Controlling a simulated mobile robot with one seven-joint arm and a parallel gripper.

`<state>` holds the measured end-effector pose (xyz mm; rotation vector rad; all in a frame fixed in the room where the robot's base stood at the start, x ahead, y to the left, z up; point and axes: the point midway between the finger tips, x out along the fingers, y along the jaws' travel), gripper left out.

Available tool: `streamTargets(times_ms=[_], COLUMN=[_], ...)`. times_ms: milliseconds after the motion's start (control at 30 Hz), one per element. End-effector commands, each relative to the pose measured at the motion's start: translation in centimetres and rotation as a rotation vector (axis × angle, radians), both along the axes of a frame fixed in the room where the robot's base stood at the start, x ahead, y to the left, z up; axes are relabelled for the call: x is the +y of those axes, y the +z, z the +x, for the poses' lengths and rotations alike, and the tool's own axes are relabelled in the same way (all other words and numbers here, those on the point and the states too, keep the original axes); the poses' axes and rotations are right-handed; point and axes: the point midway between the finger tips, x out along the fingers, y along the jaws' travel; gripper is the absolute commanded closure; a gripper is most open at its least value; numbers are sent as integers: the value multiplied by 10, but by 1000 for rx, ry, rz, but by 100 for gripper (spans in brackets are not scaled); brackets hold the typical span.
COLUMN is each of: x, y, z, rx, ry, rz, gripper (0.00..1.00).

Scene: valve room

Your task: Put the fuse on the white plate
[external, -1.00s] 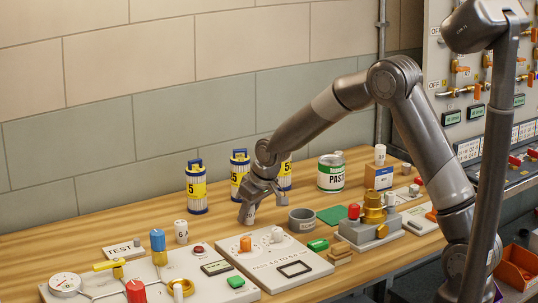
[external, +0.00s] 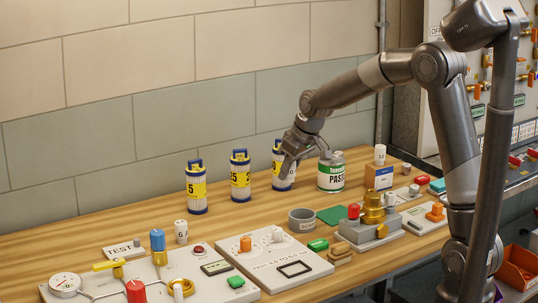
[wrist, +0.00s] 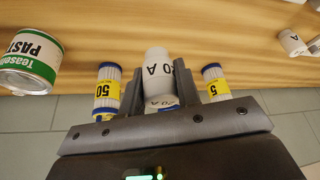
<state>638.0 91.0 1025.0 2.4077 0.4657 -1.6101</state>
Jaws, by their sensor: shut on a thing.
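My gripper (external: 288,165) is shut on a white fuse (wrist: 158,68) marked "20 A". In the wrist view the fuse sits between the two fingers (wrist: 159,92). In the external view my gripper is above the back of the bench, in front of the cartridge marked 50, and the fuse is hard to make out there. I cannot tell which thing is the white plate.
Blue-capped cartridges (external: 196,188), (external: 240,178) stand along the wall. A green-labelled paste can (external: 330,175) is right of my gripper. Another white cylinder (external: 181,232) stands left.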

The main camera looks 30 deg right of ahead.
Motion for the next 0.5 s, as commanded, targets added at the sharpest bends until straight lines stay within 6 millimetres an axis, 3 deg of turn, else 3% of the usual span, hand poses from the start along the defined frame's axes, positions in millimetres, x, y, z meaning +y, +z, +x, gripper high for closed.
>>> streamTargets(times_ms=[167, 267, 367, 500], x=[-1, 12, 40, 103], y=[2, 4, 7, 12], z=[0, 8, 23, 49], rx=[-1, -1, -1, 0], ry=[4, 25, 70, 160], rz=[1, 2, 4, 9], gripper=[94, 94, 94, 94])
